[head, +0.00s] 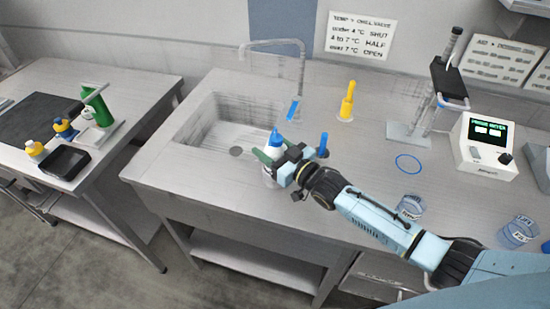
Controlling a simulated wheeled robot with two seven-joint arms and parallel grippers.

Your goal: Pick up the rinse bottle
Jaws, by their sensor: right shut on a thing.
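The rinse bottle (268,178) has a pale body and a blue top. It stands upright, as far as I can see, at the front right edge of the sink basin. My right gripper (271,162) is shut on it, with its green-tipped fingers around the upper body. The gripper and wrist hide part of the bottle, and I cannot tell whether its base touches the counter. My left gripper is not in view.
The sink (212,128) with its faucet (301,65) lies behind and left. A yellow bottle (347,102), a blue ring (409,164), a meter (486,146) and glass beakers (518,232) are on the counter. A side table (120,88) stands left, across a gap.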

